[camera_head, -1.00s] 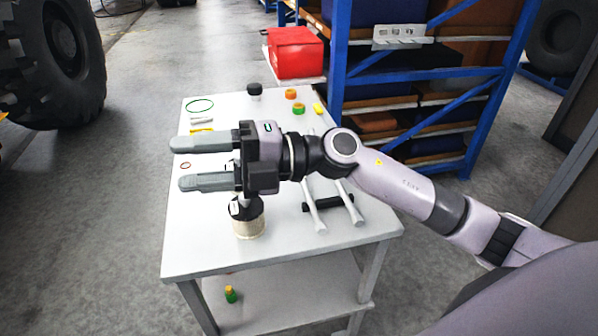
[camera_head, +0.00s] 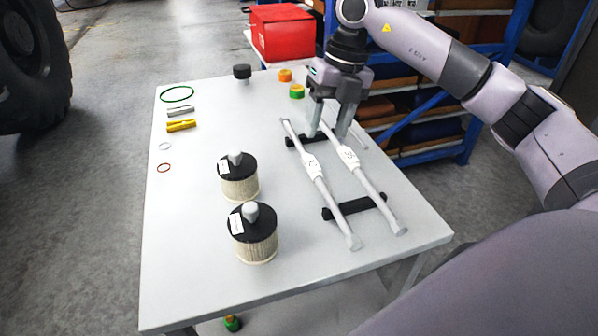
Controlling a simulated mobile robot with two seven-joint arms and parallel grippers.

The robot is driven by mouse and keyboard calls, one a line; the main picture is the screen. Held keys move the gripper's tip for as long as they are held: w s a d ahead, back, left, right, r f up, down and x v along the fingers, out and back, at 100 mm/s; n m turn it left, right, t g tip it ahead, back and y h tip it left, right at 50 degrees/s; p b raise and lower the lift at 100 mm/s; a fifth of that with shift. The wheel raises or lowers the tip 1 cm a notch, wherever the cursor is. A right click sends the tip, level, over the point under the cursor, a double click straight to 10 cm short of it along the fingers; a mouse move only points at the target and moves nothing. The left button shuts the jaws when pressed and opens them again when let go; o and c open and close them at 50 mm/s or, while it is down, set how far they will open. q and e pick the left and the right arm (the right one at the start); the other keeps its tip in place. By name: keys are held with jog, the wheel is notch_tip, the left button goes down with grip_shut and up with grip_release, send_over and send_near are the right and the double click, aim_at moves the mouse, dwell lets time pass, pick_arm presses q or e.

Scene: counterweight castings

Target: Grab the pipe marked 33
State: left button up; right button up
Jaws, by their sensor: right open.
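Two light grey pipes lie side by side on the white table, each with a white label band bearing dark marks. The left pipe (camera_head: 330,205) and the right pipe (camera_head: 373,190) rest across two black supports. The marks are too small for me to read surely, so I cannot tell which is 33. My right gripper (camera_head: 328,135) is open and points down over the far end of the right pipe. Its fingers appear on either side of that pipe, one between the two pipes. I cannot tell how close the fingertips are to the table. My left gripper is not in view.
Two black-topped filters (camera_head: 240,188) (camera_head: 257,248) stand left of the pipes on the table (camera_head: 190,255). Rings, a silver and a yellow cylinder (camera_head: 181,126), and small caps lie farther back. A red box (camera_head: 283,35) and blue shelving stand behind.

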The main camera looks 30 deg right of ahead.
aim_at(312, 162)
jog(key=shift+w+a+f, duration=0.2)
jog(key=shift+a+f, duration=0.15)
jog(key=shift+f, duration=0.95)
jog(key=shift+w+a+f, duration=0.15)
jog(key=shift+a+f, duration=0.2)
jog(key=shift+f, duration=0.9)
jog(key=shift+w+a+f, duration=0.2)
jog(key=shift+a+f, duration=0.15)
jog(key=shift+f, duration=0.95)
jog(key=shift+r, duration=0.1)
grip_shut()
